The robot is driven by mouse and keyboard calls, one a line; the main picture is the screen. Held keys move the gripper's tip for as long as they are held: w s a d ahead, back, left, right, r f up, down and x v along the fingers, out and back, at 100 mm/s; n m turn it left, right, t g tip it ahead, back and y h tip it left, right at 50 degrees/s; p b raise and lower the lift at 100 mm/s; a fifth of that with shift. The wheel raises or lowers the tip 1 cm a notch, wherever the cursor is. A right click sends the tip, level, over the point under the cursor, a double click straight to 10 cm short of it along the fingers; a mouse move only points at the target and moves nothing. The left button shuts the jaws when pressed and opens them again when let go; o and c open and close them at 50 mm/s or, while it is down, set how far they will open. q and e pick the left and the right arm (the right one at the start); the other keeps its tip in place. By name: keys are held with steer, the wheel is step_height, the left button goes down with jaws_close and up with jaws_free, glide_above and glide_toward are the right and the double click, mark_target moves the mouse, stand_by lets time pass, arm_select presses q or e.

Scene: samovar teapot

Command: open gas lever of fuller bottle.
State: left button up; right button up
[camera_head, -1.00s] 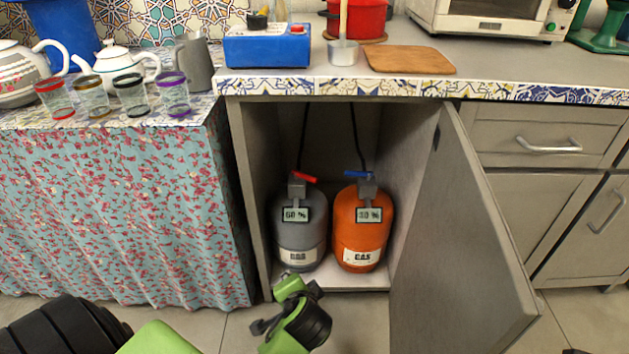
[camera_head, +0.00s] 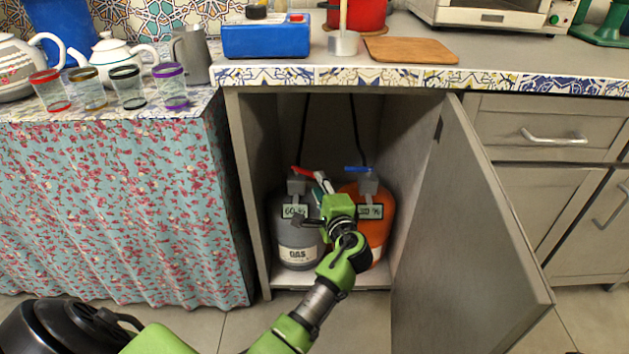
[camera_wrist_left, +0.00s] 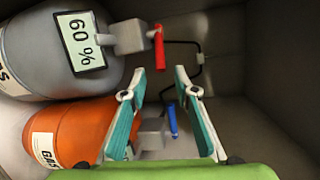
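A grey gas bottle (camera_head: 297,235) and an orange gas bottle (camera_head: 379,215) stand side by side in the open cabinet. The grey bottle's display (camera_wrist_left: 80,42) reads 60 %; the orange bottle's display (camera_head: 370,211) is partly covered and seems to read 30 %. The grey bottle has a red lever (camera_head: 304,171), also in the left wrist view (camera_wrist_left: 158,47); the orange one has a blue lever (camera_head: 360,169), also there (camera_wrist_left: 172,121). My left gripper (camera_wrist_left: 160,71) is open and empty, its fingertips near the red lever but apart from it. My right gripper is out of view.
The cabinet door (camera_head: 465,235) stands open on the right. The left cabinet wall (camera_head: 255,190) bounds the space beside the grey bottle. Dark hoses (camera_head: 354,130) run up behind the bottles. A counter edge (camera_head: 400,77) lies above.

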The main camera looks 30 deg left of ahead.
mark_target(305, 174)
arm_select(q)
steer(key=b+x, duration=0.1)
steer(key=x, duration=0.5)
steer(key=shift+b, duration=0.3)
steer(key=shift+s, duration=0.1)
jaws_close()
